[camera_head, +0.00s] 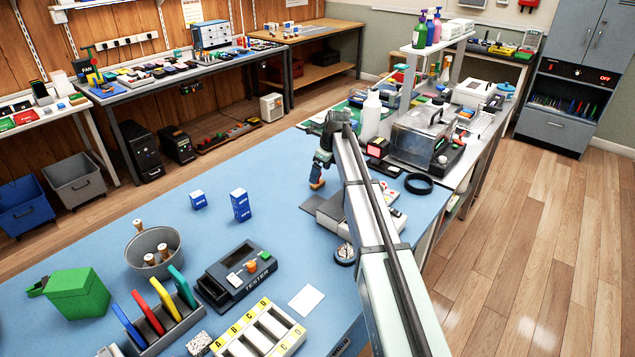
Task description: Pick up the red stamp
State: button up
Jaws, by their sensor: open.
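My gripper (318,180) hangs at the end of my arm over the far part of the blue table (290,165). A small orange-brown piece shows at its tip; I cannot tell whether it belongs to the gripper. No thing is clearly a red stamp. Three pale wooden knob handles (163,249) stick up in and at the rim of a round grey bowl (133,264) at the left; their lower parts are hidden, so I cannot tell their colour. The gripper is well apart from the bowl, to its upper right. My arm hides part of the table's right side.
Two blue boxes (240,206) stand between bowl and gripper. A dark tester (236,277), a green box (78,293), a rack of coloured slabs (155,318) and a lettered tray (262,333) fill the front. A black ring (418,184) and clear-sided case (415,140) stand right.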

jog(key=shift+x, duration=2.4)
jog(key=shift+c, duration=0.2)
jog(key=c, duration=1.1)
